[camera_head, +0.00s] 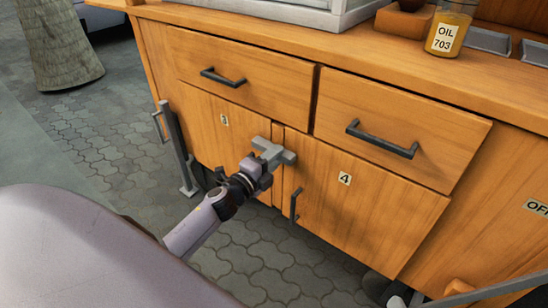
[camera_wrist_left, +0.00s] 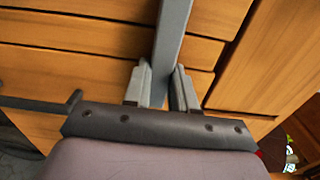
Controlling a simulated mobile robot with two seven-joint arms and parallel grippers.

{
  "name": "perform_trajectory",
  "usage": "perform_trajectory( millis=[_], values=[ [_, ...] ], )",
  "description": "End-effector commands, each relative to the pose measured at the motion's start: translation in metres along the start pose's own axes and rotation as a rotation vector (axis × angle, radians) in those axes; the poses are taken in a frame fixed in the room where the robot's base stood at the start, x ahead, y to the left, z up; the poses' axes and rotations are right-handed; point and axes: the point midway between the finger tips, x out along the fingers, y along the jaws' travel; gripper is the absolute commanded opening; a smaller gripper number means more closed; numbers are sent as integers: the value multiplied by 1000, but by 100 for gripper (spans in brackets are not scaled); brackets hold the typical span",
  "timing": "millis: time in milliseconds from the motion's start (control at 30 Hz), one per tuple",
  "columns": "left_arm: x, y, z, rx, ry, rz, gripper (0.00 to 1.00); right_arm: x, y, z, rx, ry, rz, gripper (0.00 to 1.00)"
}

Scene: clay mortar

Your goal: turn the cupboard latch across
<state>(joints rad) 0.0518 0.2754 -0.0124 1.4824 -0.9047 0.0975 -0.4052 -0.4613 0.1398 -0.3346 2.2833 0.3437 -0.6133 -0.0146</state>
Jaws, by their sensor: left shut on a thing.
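The cupboard latch (camera_head: 287,156) is a grey bar at the seam between door 3 (camera_head: 205,125) and door 4 (camera_head: 375,205), near their top edges. In the head view it appears to lie across the seam, though my gripper hides part of it. My left gripper (camera_head: 266,161) is in front of the latch and shut on it. In the left wrist view the grey latch bar (camera_wrist_left: 172,45) runs down between the two fingers of my left gripper (camera_wrist_left: 160,92). My right gripper is not in view.
Two drawers with dark handles (camera_head: 222,78) (camera_head: 382,140) are above the doors. Door 4 has an upright dark handle (camera_head: 295,205). A grey post (camera_head: 176,150) stands at the cupboard's left. An oil jar (camera_head: 449,30) is on the top. Paved floor (camera_head: 110,140) is open at left.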

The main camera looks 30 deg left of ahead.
Motion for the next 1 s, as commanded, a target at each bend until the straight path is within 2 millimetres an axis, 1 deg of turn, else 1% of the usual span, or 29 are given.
perform_trajectory(
  millis=[133,167,200,233,500,633,800,1000],
  values=[
    [-1,2,0,8,0,4,0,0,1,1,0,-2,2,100],
    [-1,2,0,9,0,4,35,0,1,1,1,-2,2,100],
    [-1,2,0,8,0,4,48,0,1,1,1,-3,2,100],
    [-1,2,0,8,0,4,51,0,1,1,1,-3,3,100],
    [-1,1,0,4,0,2,51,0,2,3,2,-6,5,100],
    [-7,0,0,2,0,2,51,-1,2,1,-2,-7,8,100],
    [-28,0,0,1,0,4,51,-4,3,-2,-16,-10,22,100],
    [-54,0,0,3,0,4,51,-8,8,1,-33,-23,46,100]
  ],
)
